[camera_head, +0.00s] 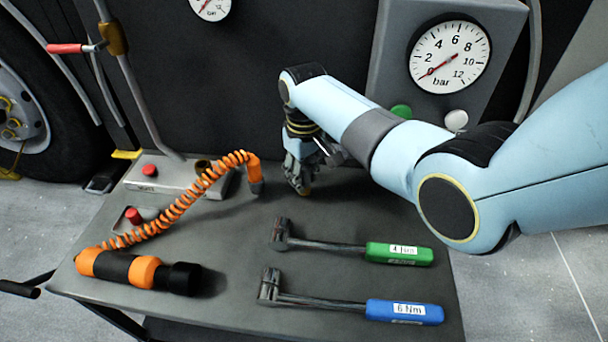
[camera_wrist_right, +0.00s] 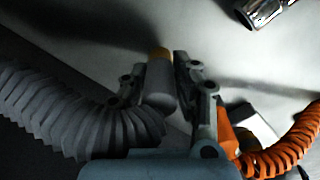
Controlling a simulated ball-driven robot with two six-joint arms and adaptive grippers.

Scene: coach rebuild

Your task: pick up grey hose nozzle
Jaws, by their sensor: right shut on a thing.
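The grey hose nozzle (camera_wrist_right: 160,84), a short grey cylinder with a yellow-orange end, sits between the fingers of my right gripper (camera_wrist_right: 166,72) in the right wrist view. The gripper is shut on it. A thick grey corrugated hose (camera_wrist_right: 75,112) runs off to the left from the nozzle. In the head view my right gripper (camera_head: 298,178) points down at the back of the dark table (camera_head: 225,240). There the gripper mostly hides the nozzle, and whether it touches the table top is unclear. My left gripper is out of view.
An orange coiled hose (camera_head: 190,195) with an orange-black handle (camera_head: 137,270) lies on the left. A green-handled tool (camera_head: 398,253) and a blue-handled tool (camera_head: 403,312) lie in front. A grey box with a red button (camera_head: 149,170) stands back left. A gauge panel (camera_head: 448,57) stands behind.

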